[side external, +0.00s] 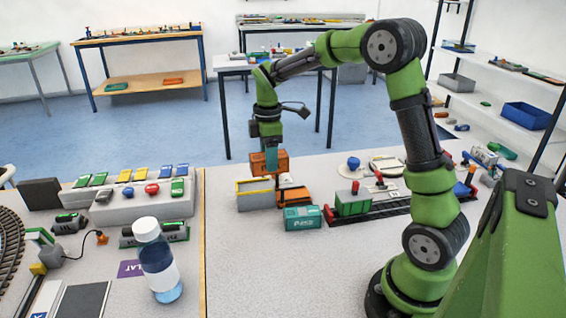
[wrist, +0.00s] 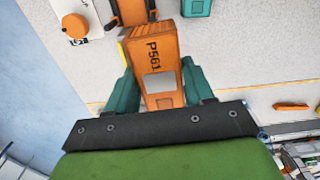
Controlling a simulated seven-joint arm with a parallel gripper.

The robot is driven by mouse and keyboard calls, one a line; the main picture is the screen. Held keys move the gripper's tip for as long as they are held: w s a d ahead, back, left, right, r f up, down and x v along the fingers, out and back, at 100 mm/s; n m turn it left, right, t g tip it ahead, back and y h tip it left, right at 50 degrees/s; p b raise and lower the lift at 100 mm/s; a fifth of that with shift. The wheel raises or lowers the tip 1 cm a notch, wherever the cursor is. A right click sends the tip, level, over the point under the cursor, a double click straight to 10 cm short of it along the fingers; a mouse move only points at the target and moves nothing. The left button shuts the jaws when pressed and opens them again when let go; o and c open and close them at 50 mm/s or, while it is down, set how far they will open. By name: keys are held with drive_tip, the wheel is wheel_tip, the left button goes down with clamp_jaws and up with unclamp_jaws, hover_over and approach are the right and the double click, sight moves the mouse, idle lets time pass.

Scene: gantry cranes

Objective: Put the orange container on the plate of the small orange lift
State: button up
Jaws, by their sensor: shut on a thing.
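The orange container (side external: 279,163), marked P561 in the wrist view (wrist: 152,52), is between the teal fingers of my gripper (side external: 271,158). My gripper is shut on it and holds it over the table. Its fingers also show in the wrist view (wrist: 160,90), one on each side of the container. An orange and black machine, apparently the small orange lift (side external: 293,195), stands just below and slightly right of the container. Part of it shows at the top of the wrist view (wrist: 133,13). Its plate is mostly hidden, and I cannot tell the gap below the container.
A grey box with a yellow rim (side external: 255,199) stands left of the lift. A teal container (side external: 302,218) stands in front of it. A green container (side external: 352,205) on a rail track is to the right. The table's front middle is clear.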

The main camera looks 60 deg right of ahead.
drive_tip(key=s+d, duration=0.2)
drive_tip(key=d, duration=0.6)
drive_tip(key=shift+d+f, duration=0.2)
drive_tip(key=shift+f, duration=5.3)
drive_tip(key=shift+f, duration=0.7)
drive_tip(key=o, duration=1.1)
drive_tip(key=shift+c, duration=0.2)
wheel_tip(320, 180, up, 7)
drive_tip(key=shift+m, duration=0.4)
